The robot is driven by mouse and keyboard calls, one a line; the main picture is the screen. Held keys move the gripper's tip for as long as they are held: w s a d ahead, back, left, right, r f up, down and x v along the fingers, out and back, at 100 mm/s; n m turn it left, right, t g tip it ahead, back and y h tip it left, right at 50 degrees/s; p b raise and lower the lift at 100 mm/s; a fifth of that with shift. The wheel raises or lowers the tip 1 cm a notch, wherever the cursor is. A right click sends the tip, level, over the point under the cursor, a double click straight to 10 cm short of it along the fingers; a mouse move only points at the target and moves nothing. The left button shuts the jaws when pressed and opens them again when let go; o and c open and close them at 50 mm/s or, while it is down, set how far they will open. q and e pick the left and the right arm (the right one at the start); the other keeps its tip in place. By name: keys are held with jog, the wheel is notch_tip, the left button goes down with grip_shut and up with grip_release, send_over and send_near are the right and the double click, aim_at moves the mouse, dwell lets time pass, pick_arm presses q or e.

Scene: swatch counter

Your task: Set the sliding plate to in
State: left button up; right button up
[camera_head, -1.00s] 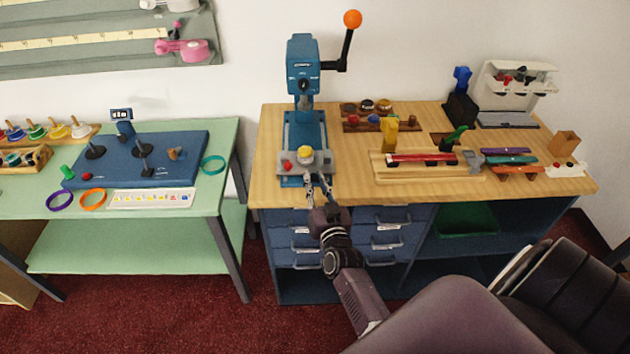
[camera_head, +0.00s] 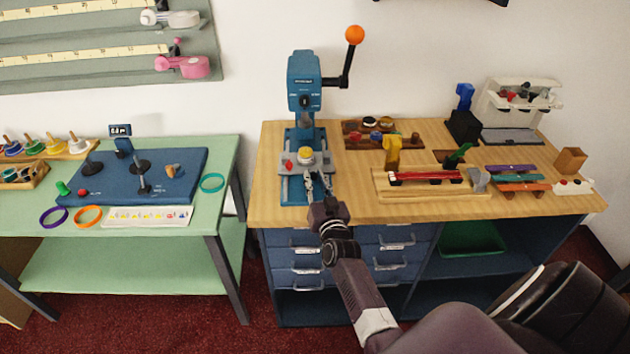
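The blue press (camera_head: 305,85) stands at the left of the wooden counter, with an orange-knobbed lever at its right. Its grey sliding plate (camera_head: 318,164) lies on the blue base (camera_head: 296,195), in front of the column. It carries a red part and a yellow-topped round piece (camera_head: 305,155). A strip of bare base shows in front of the plate. My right gripper (camera_head: 317,182) is at the plate's front right edge, fingers apart with nothing seen between them. I cannot tell whether it touches the plate. My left gripper is out of view.
On the wooden counter (camera_head: 345,207), a wooden fixture with a red bar (camera_head: 425,177) lies to the right of the press. Behind it is a brown rack of round pieces (camera_head: 380,137). A green table (camera_head: 225,185) stands to the left, across a gap.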

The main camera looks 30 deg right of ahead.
jog(key=o, duration=0.4)
jog(key=shift+w, duration=0.15)
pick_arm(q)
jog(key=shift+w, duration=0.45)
pick_arm(e)
jog(key=shift+s+a+f, duration=0.1)
jog(key=shift+s+a, duration=0.1)
jog(key=shift+s, duration=0.4)
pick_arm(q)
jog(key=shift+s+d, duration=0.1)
pick_arm(e)
jog(key=v, duration=1.1)
